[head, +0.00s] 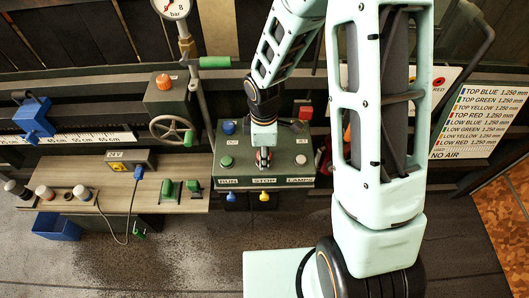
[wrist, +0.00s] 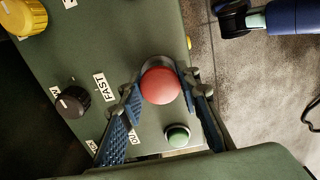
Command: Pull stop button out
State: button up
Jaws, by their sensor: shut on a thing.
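The red round stop button (wrist: 160,85) stands on the dark green control box (head: 290,165), above the STOP label in the head view. My gripper (wrist: 162,88) has its two blue fingers on opposite sides of the red button, shut on it. In the head view my gripper (head: 263,156) points down at the panel and hides most of the button. I cannot tell how far out the button stands.
A green button (wrist: 178,136) sits close by, with a black knob (wrist: 72,101) by the FAST label. A yellow knob (wrist: 22,15) is at upper left. In the head view a handwheel (head: 172,131) and a wooden bench (head: 115,190) lie to the left.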

jog(key=shift+r+p, duration=0.3)
jog(key=shift+r, duration=0.05)
dwell(0.8)
jog(key=o, duration=1.2)
jog(key=shift+o, duration=0.3)
jog(key=o, duration=0.7)
notch_tip(320, 180, up, 8)
jog(key=p, duration=0.6)
jog(key=shift+p, duration=0.35)
